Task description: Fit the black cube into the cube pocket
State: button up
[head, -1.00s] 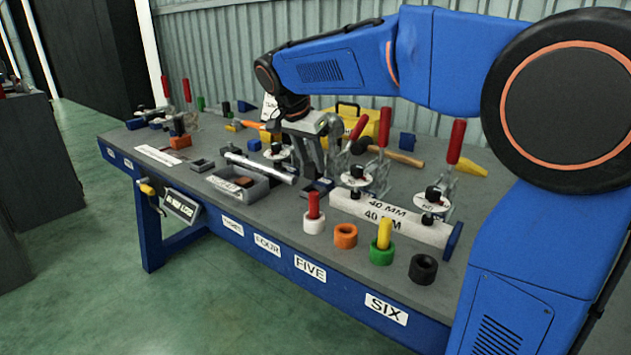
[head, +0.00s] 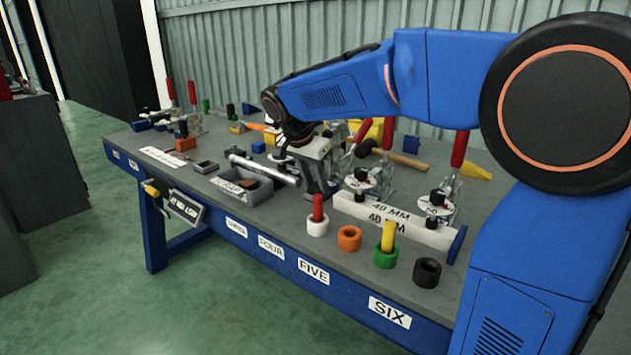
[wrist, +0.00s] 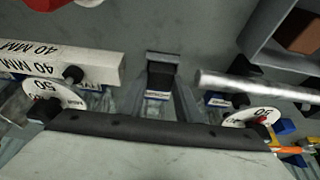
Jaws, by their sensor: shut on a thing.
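My gripper (head: 320,192) points down at the middle of the bench, between the grey bin and the 40 MM bar. In the wrist view its two fingers (wrist: 159,100) are shut on the black cube (wrist: 160,80), which shows dark between them. A grey block (wrist: 163,57), which looks like the cube pocket, lies right at the cube's far side. I cannot tell whether the cube is above the pocket or partly in it. In the head view my gripper hides the cube and the pocket.
A grey bin (head: 262,193) with a brown block inside and a silver tube (head: 262,168) stand left of my gripper. The white 40 MM bar (head: 392,219) and red-handled clamps (head: 460,150) are to the right. Colored rings, including an orange one (head: 349,238), stand near the front edge.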

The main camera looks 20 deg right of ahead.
jog(key=shift+f, duration=0.35)
jog(key=shift+s+f, duration=0.15)
jog(key=shift+f, duration=0.1)
jog(key=o, duration=1.1)
jog(key=shift+f, duration=0.1)
jog(key=shift+c, duration=0.2)
jog(key=shift+r, duration=0.55)
jog(key=v, duration=1.2)
jog(key=shift+w+r, duration=0.2)
jog(key=shift+r, duration=0.1)
jog(key=shift+d, duration=0.1)
